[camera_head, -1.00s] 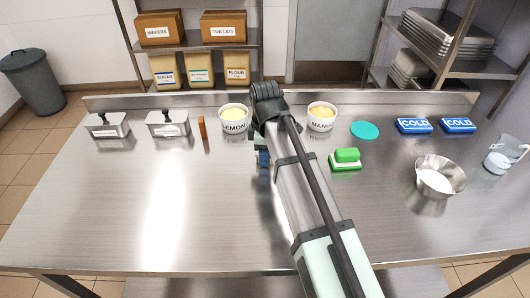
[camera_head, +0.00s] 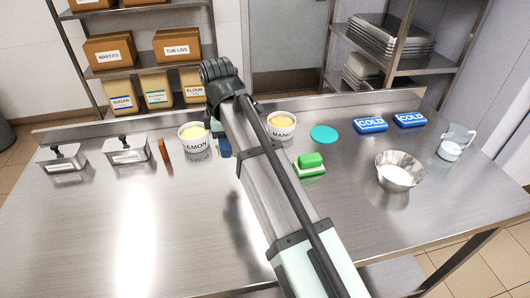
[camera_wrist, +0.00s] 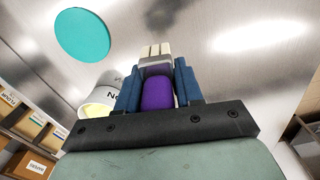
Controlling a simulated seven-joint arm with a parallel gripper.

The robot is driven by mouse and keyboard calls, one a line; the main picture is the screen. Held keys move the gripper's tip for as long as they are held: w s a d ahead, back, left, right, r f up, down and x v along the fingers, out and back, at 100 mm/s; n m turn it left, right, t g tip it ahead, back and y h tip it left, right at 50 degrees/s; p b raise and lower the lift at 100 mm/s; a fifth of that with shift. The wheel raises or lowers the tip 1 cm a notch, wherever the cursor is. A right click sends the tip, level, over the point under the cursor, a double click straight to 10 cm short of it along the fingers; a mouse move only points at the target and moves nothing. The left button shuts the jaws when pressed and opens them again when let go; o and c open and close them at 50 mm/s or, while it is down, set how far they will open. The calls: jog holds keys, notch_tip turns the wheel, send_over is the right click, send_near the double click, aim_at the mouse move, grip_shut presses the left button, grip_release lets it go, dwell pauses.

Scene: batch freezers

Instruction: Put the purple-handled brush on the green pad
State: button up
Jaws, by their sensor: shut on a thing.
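My gripper (camera_wrist: 158,78) is shut on the purple-handled brush; its blue fingers stand on both sides of the purple handle (camera_wrist: 157,94). The brush's pale bristle end (camera_wrist: 154,51) points away from the wrist. In the head view my arm hides the brush, and only a bit of blue finger shows beside the lemon tub. A flat round teal-green pad (camera_head: 324,134) lies bare on the table, right of the mango tub; it shows at upper left in the wrist view (camera_wrist: 83,35). The brush is apart from the pad.
A lemon tub (camera_head: 194,138) and a mango tub (camera_head: 282,127) flank my arm. A green block on a green-and-white base (camera_head: 310,164) lies before the pad. Two blue cold packs (camera_head: 371,125), a metal bowl (camera_head: 398,173) and a jug (camera_head: 455,143) stand right. The front left table is clear.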

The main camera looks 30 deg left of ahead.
jog(key=w+d+r+m, duration=0.3)
jog(key=w+d, duration=0.8)
jog(key=w, duration=0.1)
notch_tip(320, 180, up, 2)
jog(key=r+n, duration=0.1)
jog(key=n, duration=0.4)
send_over(310, 157)
jog(key=shift+f, duration=5.1)
jog(key=o, duration=1)
jog(key=shift+f, duration=0.15)
notch_tip(310, 157, up, 12)
jog(key=shift+r, duration=0.2)
